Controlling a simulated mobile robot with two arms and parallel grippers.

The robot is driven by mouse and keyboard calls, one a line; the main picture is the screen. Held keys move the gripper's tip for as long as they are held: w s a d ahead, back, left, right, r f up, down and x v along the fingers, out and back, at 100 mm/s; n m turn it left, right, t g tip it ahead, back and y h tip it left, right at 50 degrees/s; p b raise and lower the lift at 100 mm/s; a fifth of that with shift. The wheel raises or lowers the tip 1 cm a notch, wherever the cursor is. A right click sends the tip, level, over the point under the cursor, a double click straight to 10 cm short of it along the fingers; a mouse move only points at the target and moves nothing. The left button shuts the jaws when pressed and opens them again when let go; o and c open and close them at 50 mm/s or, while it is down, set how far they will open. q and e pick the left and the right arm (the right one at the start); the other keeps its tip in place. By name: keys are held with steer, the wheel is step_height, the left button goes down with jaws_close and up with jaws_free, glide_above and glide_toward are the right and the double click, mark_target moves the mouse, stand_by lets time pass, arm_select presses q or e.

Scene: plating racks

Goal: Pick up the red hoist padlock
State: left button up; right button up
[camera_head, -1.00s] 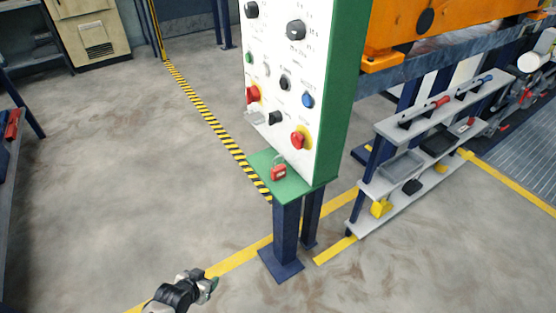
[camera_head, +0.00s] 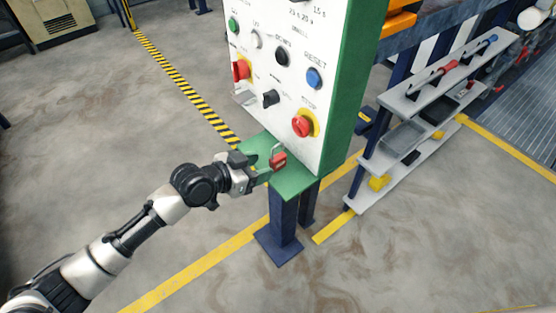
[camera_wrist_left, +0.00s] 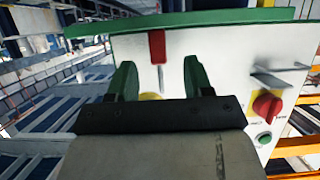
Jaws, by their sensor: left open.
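The red padlock (camera_head: 279,160) with a grey shackle sits on the green shelf (camera_head: 292,183) at the foot of the white control panel (camera_head: 293,87). My left gripper (camera_head: 264,170) is open just left of the padlock in the head view, with its tips close to it. In the left wrist view the padlock (camera_wrist_left: 157,45) shows in the gap between the two green fingertips of my left gripper (camera_wrist_left: 159,68), and neither finger is seen to touch it. That view appears upside down. My right gripper is not in view.
The panel carries a red stop knob (camera_head: 302,126), a blue button (camera_head: 314,78) and other knobs close above the shelf. A grey rack (camera_head: 410,133) with tools and bins stands at right. The floor at left is clear.

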mark_target(271, 164)
arm_select(q)
steer(key=x, duration=0.5)
steer(key=shift+d, duration=0.2)
steer(key=shift+r, duration=0.1)
steer(key=shift+s, duration=0.1)
steer(key=shift+c, duration=0.5)
jaws_close()
